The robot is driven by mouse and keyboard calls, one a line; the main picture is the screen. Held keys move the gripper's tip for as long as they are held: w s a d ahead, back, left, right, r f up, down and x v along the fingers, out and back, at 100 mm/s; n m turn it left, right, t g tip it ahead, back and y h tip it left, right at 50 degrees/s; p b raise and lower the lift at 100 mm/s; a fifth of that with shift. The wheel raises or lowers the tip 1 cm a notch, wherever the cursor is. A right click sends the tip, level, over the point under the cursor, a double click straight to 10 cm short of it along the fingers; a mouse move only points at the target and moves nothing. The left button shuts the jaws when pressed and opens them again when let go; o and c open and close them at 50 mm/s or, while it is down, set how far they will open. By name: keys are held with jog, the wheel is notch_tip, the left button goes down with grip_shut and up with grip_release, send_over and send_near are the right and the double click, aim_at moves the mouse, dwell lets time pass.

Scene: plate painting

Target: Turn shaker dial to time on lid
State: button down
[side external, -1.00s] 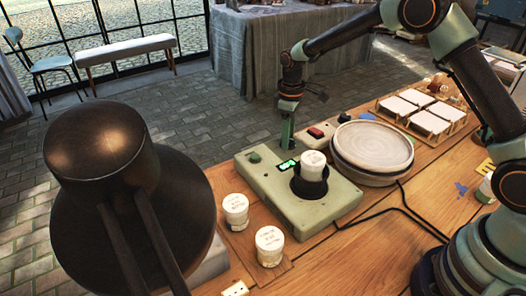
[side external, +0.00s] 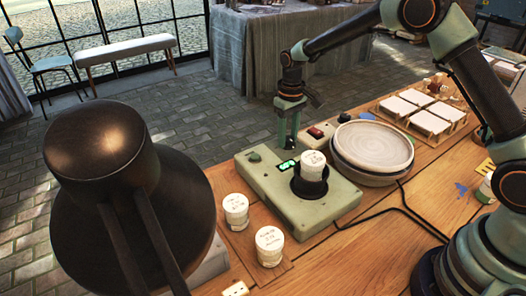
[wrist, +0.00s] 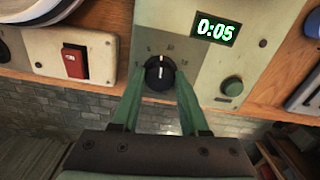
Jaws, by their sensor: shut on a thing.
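The shaker (side external: 325,200) is a pale green box on the wooden table, with a jar (side external: 313,165) with a written white lid standing in its dark holder. Its dial (wrist: 160,74), a black knob with a white pointer mark, shows in the wrist view between my fingertips. The green display (wrist: 216,29) reads 0:05. My gripper (wrist: 158,88) has its two green fingers closed in on the sides of the dial. In the side view my gripper (side external: 288,140) is at the shaker's far edge, and the dial is hidden there. The lid's writing is too small to read.
Two more lidded jars, one (side external: 236,210) and another (side external: 269,245), stand in front of the shaker. A round green button (wrist: 232,86) is beside the display. A box with a red switch (wrist: 75,62) and a stack of plates (side external: 372,148) stand nearby.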

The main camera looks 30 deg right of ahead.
aim_at(288, 138)
jog(key=shift+r+m, duration=0.1)
jog(key=shift+m, duration=1.5)
jog(key=shift+w, duration=0.1)
jog(key=shift+c, duration=2.1)
grip_release()
notch_tip(288, 138, up, 12)
